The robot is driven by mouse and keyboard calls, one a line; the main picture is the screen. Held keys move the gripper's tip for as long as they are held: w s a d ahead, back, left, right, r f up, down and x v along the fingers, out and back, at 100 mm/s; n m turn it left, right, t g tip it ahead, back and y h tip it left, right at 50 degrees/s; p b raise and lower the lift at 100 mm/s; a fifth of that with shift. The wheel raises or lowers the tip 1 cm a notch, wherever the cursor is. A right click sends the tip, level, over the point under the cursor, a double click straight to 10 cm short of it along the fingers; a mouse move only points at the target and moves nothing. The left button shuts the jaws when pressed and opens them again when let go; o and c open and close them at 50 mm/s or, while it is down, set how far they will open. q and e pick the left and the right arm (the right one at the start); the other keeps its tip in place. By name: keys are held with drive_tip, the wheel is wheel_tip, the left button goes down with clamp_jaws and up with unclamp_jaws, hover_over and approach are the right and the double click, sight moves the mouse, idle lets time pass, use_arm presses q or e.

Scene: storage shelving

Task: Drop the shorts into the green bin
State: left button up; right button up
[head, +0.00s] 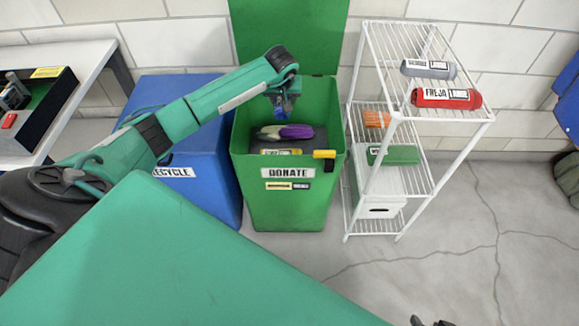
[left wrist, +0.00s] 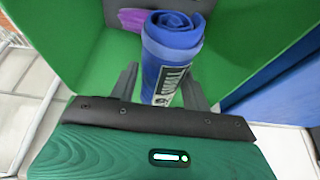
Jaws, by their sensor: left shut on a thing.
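The blue rolled shorts (left wrist: 172,50), with a black and white label, stand between the fingers of my left gripper (left wrist: 160,90) in the left wrist view. The gripper is shut on them. In the head view, my left gripper (head: 284,103) is over the opening of the green bin (head: 290,207), which is marked DONATE. Only a small blue part of the shorts shows there. The bin's green lid stands open behind it. Dark tips, seemingly of my right gripper (head: 430,322), barely show at the bottom edge; their state is unclear.
A purple item (head: 296,131) and dark items lie in the bin. A blue RECYCLE bin (head: 190,207) stands to its left. A white wire rack (head: 434,185) with rolled items stands to its right. A table (head: 95,62) is at far left.

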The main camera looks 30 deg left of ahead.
drive_tip(key=shift+a, duration=0.1)
use_arm(q)
drive_tip(key=o, duration=1.1)
drive_tip(key=p+v, duration=0.1)
drive_tip(key=v, duration=1.2)
drive_tip(key=shift+s+r, duration=0.15)
drive_tip(key=shift+r, duration=0.15)
use_arm(e)
drive_tip(key=s+d+g, duration=0.1)
drive_tip(key=s+d+r+g+h, duration=0.1)
drive_tip(key=d, duration=0.1)
drive_tip(key=shift+s, duration=0.2)
